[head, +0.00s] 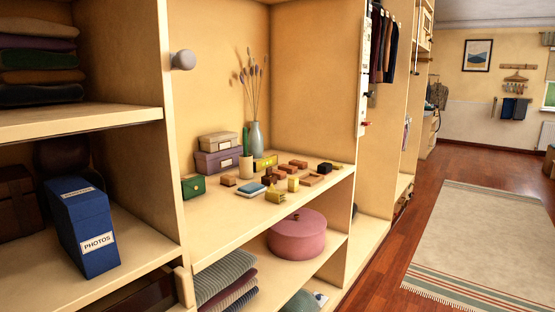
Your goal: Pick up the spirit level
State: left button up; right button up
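The middle shelf (228,248) of the wardrobe carries several small objects. A small yellow block-like thing (265,162) stands at the back, in front of the grey-blue vase; it may be the spirit level, but it is too small to tell. A black-and-yellow thing (324,168) lies farther right, close to a brown piece. A yellowish block (293,184) and an olive-yellow thing (275,195) stand nearer the front edge. Neither of my grippers is in view.
Stacked boxes (218,152), the vase (255,138) with dried stems, a green box (193,186) and a blue book-like thing (251,190) crowd the shelf. A pink round box (297,234) sits below. Wooden floor and a rug (475,240) lie open at right.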

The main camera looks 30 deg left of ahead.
aim_at(259, 165)
jog(key=i, duration=3.05)
jog(key=u, duration=2.95)
